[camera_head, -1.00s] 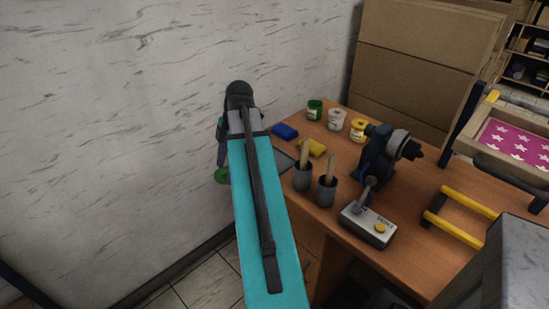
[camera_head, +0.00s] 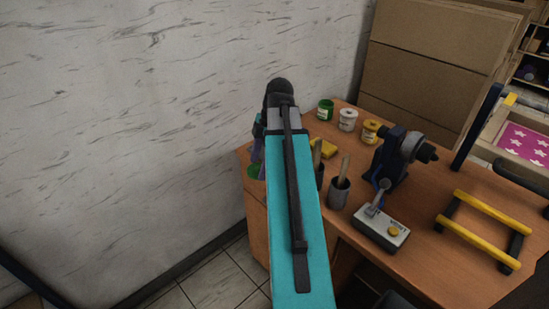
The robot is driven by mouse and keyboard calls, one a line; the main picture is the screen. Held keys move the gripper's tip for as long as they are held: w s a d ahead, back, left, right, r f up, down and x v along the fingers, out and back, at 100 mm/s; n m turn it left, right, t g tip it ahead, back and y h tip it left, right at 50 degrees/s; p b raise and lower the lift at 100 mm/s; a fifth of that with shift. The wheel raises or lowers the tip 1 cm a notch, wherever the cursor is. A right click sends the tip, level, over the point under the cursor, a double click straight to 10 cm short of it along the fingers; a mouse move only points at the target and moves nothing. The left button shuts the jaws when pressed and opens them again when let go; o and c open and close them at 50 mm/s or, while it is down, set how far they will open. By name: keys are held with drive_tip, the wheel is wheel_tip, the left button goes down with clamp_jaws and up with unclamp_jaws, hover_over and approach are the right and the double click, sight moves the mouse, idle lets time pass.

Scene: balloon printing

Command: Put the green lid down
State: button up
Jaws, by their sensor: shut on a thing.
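The green lid (camera_head: 254,171) shows as a small dark green disc just left of my arm. My gripper (camera_head: 256,158) is shut on it, partly hidden behind my turquoise arm. The lid appears over the left end of the wooden table (camera_head: 262,205); I cannot tell whether it touches the top. An open jar with a green band (camera_head: 325,110) stands at the back of the table, beside a white jar (camera_head: 347,120) and a yellow jar (camera_head: 369,131).
A yellow sponge (camera_head: 323,148) and dark cups with sticks (camera_head: 339,190) are right of my arm. A dark blue machine (camera_head: 393,155), a grey control box (camera_head: 380,229) and a yellow-barred rack (camera_head: 485,228) stand further right. A marble wall (camera_head: 120,120) is at the left.

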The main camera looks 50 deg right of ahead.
drive_tip(key=shift+w, duration=0.1)
drive_tip(key=shift+w+d, duration=0.2)
drive_tip(key=shift+d, duration=0.25)
drive_tip(key=w+d+p, duration=0.1)
drive_tip(key=d, duration=0.3)
drive_tip(key=w+d+f+p, duration=0.1)
drive_tip(key=w+d, duration=0.1)
drive_tip(key=d, duration=0.3)
drive_tip(key=w+d+p, duration=0.1)
drive_tip(key=d, duration=0.4)
drive_tip(key=shift+w+f+p, duration=0.25)
drive_tip(key=shift+w+p, duration=0.15)
drive_tip(key=shift+f, duration=0.1)
drive_tip(key=shift+f+p, duration=0.7)
drive_tip(key=shift+f, duration=1)
drive_tip(key=shift+f, duration=0.15)
drive_tip(key=o, duration=1)
